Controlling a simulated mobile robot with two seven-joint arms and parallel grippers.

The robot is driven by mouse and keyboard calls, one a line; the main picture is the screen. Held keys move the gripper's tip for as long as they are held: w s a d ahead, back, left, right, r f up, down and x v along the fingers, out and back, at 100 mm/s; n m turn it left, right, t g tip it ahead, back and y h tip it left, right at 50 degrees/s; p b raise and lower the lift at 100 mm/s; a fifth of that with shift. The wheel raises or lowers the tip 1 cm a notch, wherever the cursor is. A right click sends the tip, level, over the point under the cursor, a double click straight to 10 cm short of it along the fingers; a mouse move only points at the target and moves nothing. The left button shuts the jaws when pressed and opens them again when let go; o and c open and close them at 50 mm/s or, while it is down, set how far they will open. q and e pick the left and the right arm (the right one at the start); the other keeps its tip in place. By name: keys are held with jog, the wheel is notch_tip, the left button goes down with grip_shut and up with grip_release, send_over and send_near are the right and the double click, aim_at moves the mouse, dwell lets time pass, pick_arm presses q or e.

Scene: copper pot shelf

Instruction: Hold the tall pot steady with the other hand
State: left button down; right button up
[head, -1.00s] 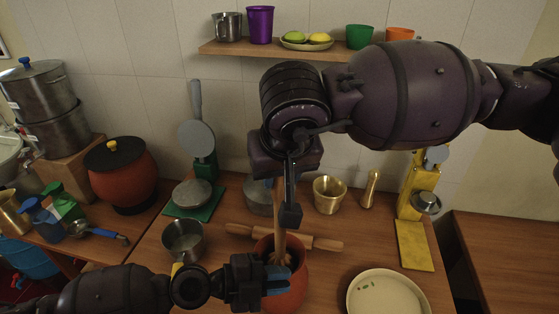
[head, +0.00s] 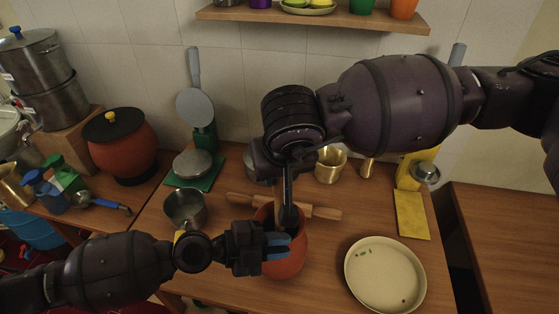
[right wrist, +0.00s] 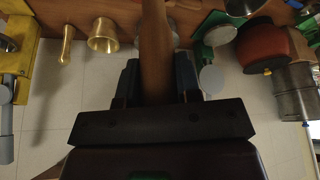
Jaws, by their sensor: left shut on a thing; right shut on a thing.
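The tall terracotta pot (head: 284,264) stands upright on the wooden table in the head view. My left gripper (head: 276,246) comes in from the left and is shut on the pot near its rim, its blue fingertips across the front. My right gripper (head: 288,212) is above the pot's mouth, shut on an upright wooden stick. The stick (right wrist: 154,45) shows clearly between the dark fingers in the right wrist view. Its lower end goes into the pot and is hidden; the pot's inside is mostly covered by my grippers.
A rolling pin (head: 318,211) lies behind the pot. A steel cup (head: 186,210) stands to the left, a cream plate (head: 385,275) to the right. A brass mortar (head: 330,165) and yellow press (head: 411,212) are behind. Bare table lies between pot and plate.

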jog(key=shift+f, duration=2.3)
jog(key=shift+r, duration=1.7)
jog(key=shift+f, duration=1.7)
jog(key=shift+r, duration=1.75)
